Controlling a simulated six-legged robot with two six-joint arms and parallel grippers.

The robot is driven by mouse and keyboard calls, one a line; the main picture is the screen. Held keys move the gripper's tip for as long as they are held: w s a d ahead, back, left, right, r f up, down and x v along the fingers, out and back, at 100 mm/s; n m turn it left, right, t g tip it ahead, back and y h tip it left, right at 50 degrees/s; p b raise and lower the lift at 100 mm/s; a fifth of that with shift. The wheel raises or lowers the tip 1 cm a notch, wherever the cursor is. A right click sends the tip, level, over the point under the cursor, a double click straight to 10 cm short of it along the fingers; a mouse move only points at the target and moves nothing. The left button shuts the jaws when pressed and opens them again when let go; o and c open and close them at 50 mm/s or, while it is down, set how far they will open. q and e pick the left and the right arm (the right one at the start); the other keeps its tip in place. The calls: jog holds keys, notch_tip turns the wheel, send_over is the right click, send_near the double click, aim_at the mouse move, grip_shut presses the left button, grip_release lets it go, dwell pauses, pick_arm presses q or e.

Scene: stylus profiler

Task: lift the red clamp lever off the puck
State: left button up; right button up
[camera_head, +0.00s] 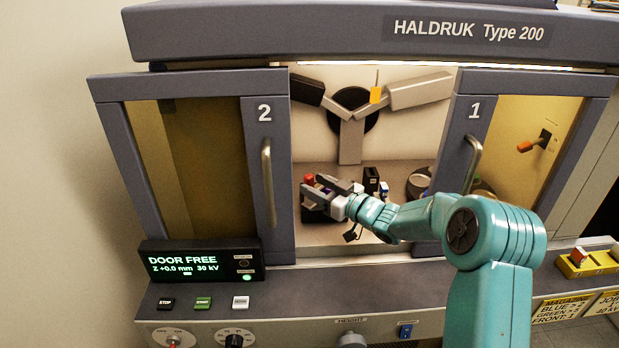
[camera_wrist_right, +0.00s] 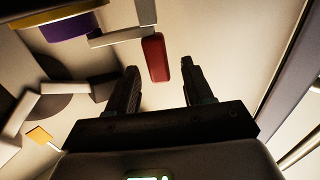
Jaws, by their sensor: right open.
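The red clamp lever (camera_head: 309,178) shows as a small red piece inside the machine's opening, at my right gripper. In the right wrist view the red lever (camera_wrist_right: 155,58) is a rounded bar on a grey arm. My right gripper (camera_head: 318,186) is open, and its two dark fingers (camera_wrist_right: 158,70) stand on either side of the lever's near end in that view. A purple round part (camera_wrist_right: 68,25), perhaps the puck, is at the upper left there. In the head view the gripper hides most of this area. My left gripper is not in view.
Door 2 (camera_head: 266,180) and door 1 (camera_head: 474,160) flank the opening. A dark hub with several arms (camera_head: 350,108) is behind. Black and blue pieces (camera_head: 372,180) stand right of the gripper. The display (camera_head: 185,263) reads DOOR FREE. A yellow tray (camera_head: 588,270) is far right.

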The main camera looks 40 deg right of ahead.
jog(key=shift+x, duration=1.25)
jog(key=shift+w, duration=0.2)
